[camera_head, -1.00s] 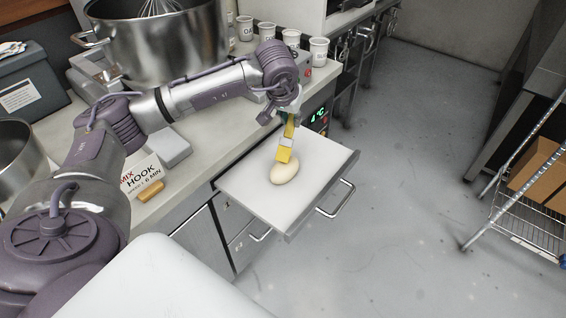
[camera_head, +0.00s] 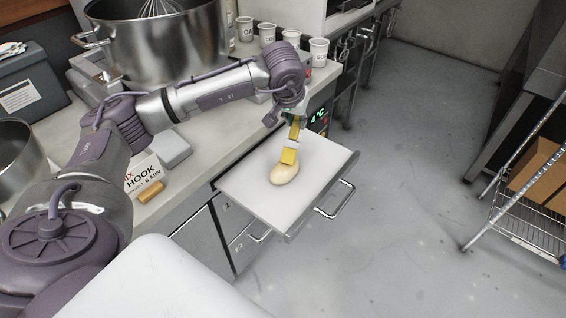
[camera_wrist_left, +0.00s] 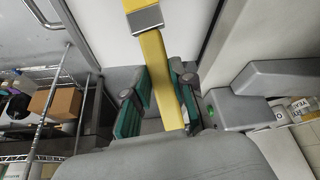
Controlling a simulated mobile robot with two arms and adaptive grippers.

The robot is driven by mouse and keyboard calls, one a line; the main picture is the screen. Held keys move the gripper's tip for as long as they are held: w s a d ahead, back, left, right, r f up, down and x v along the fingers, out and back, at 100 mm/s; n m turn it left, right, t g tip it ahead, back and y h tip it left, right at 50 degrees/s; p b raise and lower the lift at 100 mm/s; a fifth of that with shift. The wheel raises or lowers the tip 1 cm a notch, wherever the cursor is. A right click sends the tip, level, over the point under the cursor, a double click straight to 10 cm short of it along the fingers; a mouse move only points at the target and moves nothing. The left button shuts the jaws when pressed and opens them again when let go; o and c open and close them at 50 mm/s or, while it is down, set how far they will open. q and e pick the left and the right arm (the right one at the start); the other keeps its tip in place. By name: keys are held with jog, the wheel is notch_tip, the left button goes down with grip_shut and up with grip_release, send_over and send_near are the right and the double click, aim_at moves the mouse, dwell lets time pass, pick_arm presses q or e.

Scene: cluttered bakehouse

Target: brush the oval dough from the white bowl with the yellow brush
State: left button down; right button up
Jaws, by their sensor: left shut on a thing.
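The oval dough (camera_head: 284,174) is a smooth egg-shaped piece with a glossy golden-tan look, lying on the white top of a pulled-out drawer (camera_head: 248,185). My left gripper (camera_head: 297,116) is above it, shut on the handle of the yellow brush (camera_head: 288,156). The brush slants down, and its yellow bristle end is at the dough's upper end, seemingly touching it. In the left wrist view the yellow handle (camera_wrist_left: 162,75) runs between the green-padded fingers (camera_wrist_left: 160,108) up to a metal band. I see no white bowl. My right gripper is not in view.
A wire rack (camera_head: 530,232) with cardboard boxes stands right. Floor between is clear.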

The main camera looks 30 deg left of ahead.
pick_arm(q)
jog(key=shift+r, duration=0.15)
jog(key=shift+r+p, duration=1.85)
jog(key=shift+r, duration=1.1)
jog(key=shift+f, duration=0.1)
